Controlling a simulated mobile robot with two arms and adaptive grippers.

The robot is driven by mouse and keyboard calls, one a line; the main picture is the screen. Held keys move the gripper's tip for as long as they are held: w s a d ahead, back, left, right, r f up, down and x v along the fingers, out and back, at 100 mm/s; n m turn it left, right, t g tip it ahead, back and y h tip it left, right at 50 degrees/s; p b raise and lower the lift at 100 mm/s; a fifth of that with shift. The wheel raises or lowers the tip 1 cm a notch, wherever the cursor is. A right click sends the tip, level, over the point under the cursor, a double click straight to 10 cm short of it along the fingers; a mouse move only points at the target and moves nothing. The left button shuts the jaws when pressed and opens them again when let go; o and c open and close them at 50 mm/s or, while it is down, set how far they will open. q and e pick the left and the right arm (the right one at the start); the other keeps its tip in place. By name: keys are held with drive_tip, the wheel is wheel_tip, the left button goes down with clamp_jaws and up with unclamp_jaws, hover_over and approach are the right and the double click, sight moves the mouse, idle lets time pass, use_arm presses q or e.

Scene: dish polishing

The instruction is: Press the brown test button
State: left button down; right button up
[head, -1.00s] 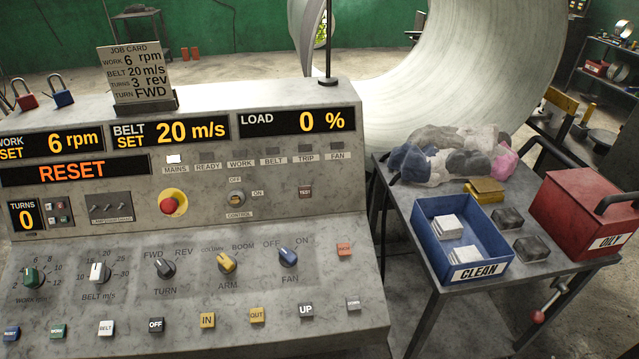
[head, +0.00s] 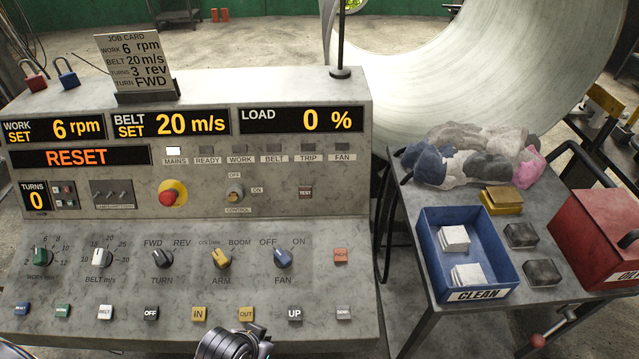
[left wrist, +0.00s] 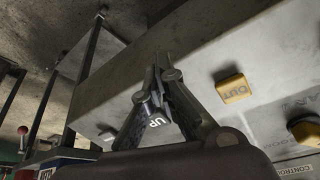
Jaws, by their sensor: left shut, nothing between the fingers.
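The brown test button (head: 305,192), labelled TEST, sits on the upright face of the grey control console (head: 270,200), right of the CONTROL key switch (head: 235,193). Part of my left gripper (head: 258,346) shows at the bottom edge of the head view, below the yellow OUT button (head: 246,314) and well below the test button. In the left wrist view my left gripper (left wrist: 162,62) is shut and empty, with its fingers in front of the UP button (left wrist: 156,117) and beside the OUT button (left wrist: 233,88). The test button is not seen there. My right gripper is not in view.
The display (head: 75,156) reads RESET and the MAINS lamp (head: 173,151) is lit. A red emergency stop (head: 170,195) and several knobs and buttons share the console. A side table (head: 400,225) at right holds a blue CLEAN bin (head: 430,250) and a red box (head: 600,225).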

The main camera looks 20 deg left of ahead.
sight(305, 193)
use_arm(q)
drive_tip(key=w+d+r+n+t, duration=0.1)
drive_tip(key=w+r+t, duration=0.2)
drive_tip(key=w, duration=0.2)
drive_tip(key=w+d+r+n+t+h, duration=0.1)
drive_tip(key=w+r+t, duration=0.2)
drive_tip(key=w, duration=0.3)
drive_tip(key=w+d+r+n+t+p, duration=0.1)
drive_tip(key=w+d+r+t, duration=0.1)
drive_tip(key=w, duration=0.4)
drive_tip(key=shift+w+r+t+h, duration=0.15)
drive_tip(key=shift+r+t, duration=0.2)
drive_tip(key=shift+r, duration=0.2)
drive_tip(key=shift+w+r+t+h, duration=0.15)
drive_tip(key=shift+r+t, duration=0.2)
drive_tip(key=shift+r, duration=0.2)
drive_tip(key=w+r+n+t+y, duration=0.1)
drive_tip(key=w+r+n+t, duration=0.1)
drive_tip(key=r, duration=0.3)
drive_tip(key=w+a+r+n+t+y, duration=0.1)
drive_tip(key=w+r+n+t+y, duration=0.1)
drive_tip(key=r+t, duration=0.3)
drive_tip(key=shift+w+a+r+n+t, duration=0.25)
drive_tip(key=shift+w+n+t, duration=0.05)
drive_tip(key=shift+n, duration=0.1)
drive_tip(key=shift+f, duration=0.1)
